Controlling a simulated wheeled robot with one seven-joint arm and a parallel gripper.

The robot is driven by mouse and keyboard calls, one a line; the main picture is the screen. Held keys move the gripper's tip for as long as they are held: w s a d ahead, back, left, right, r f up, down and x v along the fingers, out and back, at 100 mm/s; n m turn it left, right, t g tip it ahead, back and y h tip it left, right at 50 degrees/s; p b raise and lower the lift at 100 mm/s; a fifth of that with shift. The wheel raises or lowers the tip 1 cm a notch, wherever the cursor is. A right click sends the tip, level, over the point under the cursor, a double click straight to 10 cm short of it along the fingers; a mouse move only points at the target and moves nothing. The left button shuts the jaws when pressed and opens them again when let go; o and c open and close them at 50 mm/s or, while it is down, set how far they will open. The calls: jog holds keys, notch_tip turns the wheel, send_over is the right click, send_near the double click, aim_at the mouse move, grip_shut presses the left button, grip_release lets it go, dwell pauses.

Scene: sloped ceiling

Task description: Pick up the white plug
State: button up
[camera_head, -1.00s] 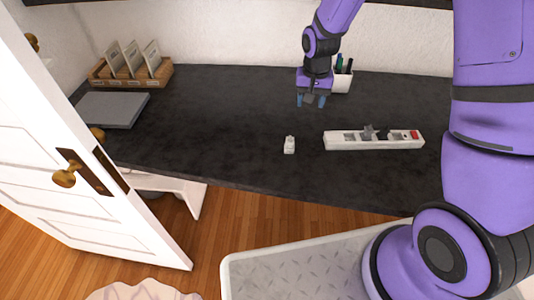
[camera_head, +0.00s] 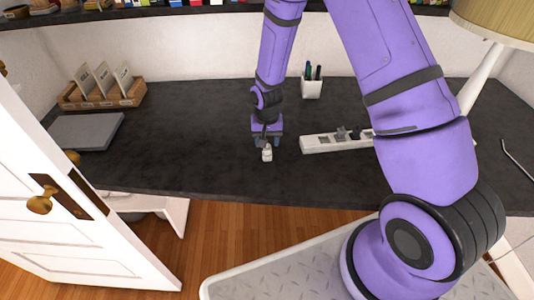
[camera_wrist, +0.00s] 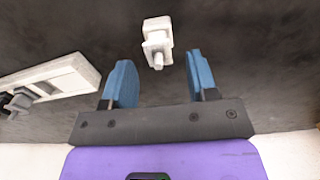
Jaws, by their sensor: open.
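The white plug (camera_head: 267,155) lies on the dark countertop (camera_head: 200,165), near its front edge. In the wrist view the plug (camera_wrist: 157,42) is just beyond the fingertips, roughly in line with the gap between them. My gripper (camera_head: 267,143) is right behind the plug in the head view. In the wrist view my gripper (camera_wrist: 160,75) has its two blue fingers apart with nothing between them. The plug is not held. I cannot tell the exact height of the fingers above the counter.
A white power strip (camera_head: 318,144) with dark plugs in it lies right of the plug, partly behind my arm. A pen cup (camera_head: 311,88) stands at the back. A grey flat box (camera_head: 86,131) and a wooden card holder (camera_head: 103,95) are at the left. The counter left of the plug is clear.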

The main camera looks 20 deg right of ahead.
aim_at(267, 148)
notch_tip(267, 148, down, 4)
jog(key=shift+f, duration=0.1)
jog(key=c, duration=0.9)
jog(key=shift+r, duration=0.2)
jog(key=shift+r, duration=0.5)
jog(key=shift+s+d+r, duration=0.1)
jog(key=shift+s+r, duration=0.2)
jog(key=shift+r, duration=0.35)
jog(key=shift+s+r, duration=0.3)
jog(key=shift+r, duration=0.3)
jog(key=s, duration=0.5)
jog(key=s+r, duration=0.1)
jog(key=s, duration=0.9)
jog(key=shift+d+r, duration=0.15)
jog(key=shift+d, duration=0.15)
